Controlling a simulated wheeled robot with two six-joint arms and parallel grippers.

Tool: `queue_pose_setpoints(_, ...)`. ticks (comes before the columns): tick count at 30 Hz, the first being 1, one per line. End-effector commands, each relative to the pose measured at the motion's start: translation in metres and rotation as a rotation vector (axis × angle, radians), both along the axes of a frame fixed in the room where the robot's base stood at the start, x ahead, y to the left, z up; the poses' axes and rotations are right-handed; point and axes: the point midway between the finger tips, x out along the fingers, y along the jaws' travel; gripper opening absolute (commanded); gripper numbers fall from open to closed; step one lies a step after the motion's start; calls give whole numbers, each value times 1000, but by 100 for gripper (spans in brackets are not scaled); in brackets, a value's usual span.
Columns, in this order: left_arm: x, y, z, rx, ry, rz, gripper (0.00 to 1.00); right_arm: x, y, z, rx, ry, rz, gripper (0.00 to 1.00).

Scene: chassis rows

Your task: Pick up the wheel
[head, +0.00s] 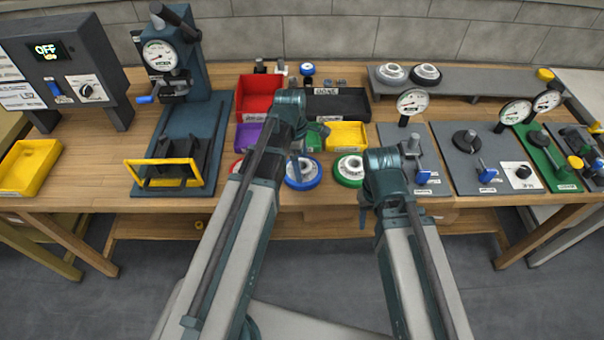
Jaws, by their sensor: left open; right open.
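Two pale-hubbed wheels with dark rims, a left one (391,74) and a right one (426,75), sit on the raised grey shelf at the back. Disc-like pieces with pale centres lie at the front of the bench: a blue one (302,174), a green one (349,171) and a red one largely hidden by my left arm. My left gripper (298,150) is open above the bench near the blue disc. My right gripper (408,158) is open near the front gauge fixture, right of the green disc. Its fingertips are hard to make out. Neither gripper visibly holds anything.
Red (259,96), black (340,104) and yellow (346,135) bins stand mid-bench. A tall gauge press (187,70) stands left, beside a control box (64,68) reading OFF. Gauge fixtures (470,150) crowd the right. Some wood is clear between the shelf and the fixtures.

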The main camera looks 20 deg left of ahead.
Motion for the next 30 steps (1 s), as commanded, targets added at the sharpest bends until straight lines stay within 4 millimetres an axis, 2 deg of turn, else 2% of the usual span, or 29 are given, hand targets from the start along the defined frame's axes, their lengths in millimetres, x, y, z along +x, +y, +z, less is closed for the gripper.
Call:
queue_pose_setpoints(1, 0, 0, 0, 0, 0, 0, 98, 0, 0, 0, 0, 0, 0, 50)
queue_pose_setpoints(2, 0, 0, 0, 0, 0, 0, 93, 0, 0, 0, 0, 0, 0, 50)
queue_pose_setpoints(17, 0, 0, 0, 0, 0, -1, 3, 0, 0, 0, 0, 0, 0, 50)
queue_pose_setpoints(18, 0, 0, 0, 0, 0, -1, 0, 0, 0, 0, 0, 0, 0, 50)
queue_pose_setpoints(26, 0, 0, 1, 0, 0, 0, 0, 0, 0, 1, 0, 0, 0, 50)
queue_pose_setpoints(30, 0, 3, 7, 0, 0, -1, 0, 0, 0, 7, 0, 0, 0, 50)
